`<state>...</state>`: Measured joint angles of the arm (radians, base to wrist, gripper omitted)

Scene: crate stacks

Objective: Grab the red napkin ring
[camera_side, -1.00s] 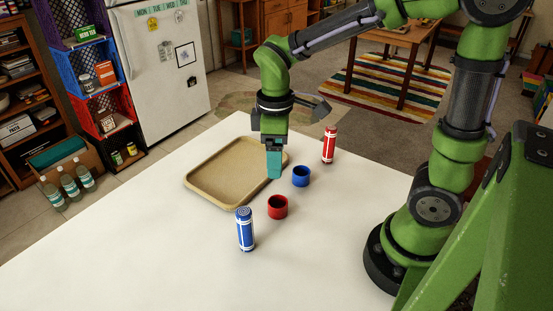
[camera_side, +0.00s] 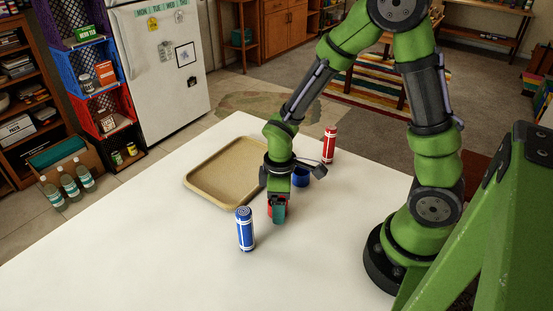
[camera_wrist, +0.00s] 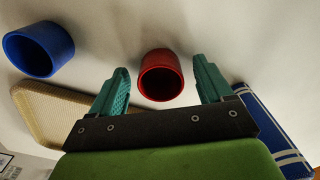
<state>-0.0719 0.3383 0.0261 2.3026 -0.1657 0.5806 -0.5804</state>
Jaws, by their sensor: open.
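The red napkin ring (camera_wrist: 160,76) stands on the white table and shows between the two teal fingertips of my gripper (camera_wrist: 164,85) in the wrist view. The fingers are open, with a gap on each side of the ring. In the side view my gripper (camera_side: 278,212) is low over the table and hides most of the red ring (camera_side: 270,208). I cannot tell whether the fingers reach down around it. A blue napkin ring (camera_side: 301,177) stands just behind my gripper; it also shows at the upper left in the wrist view (camera_wrist: 38,50).
A blue cylinder with white bands (camera_side: 245,230) stands upright close to the left of my gripper. A red cylinder (camera_side: 329,146) stands further back on the right. A tan tray (camera_side: 199,199) lies to the left. The front of the table is clear.

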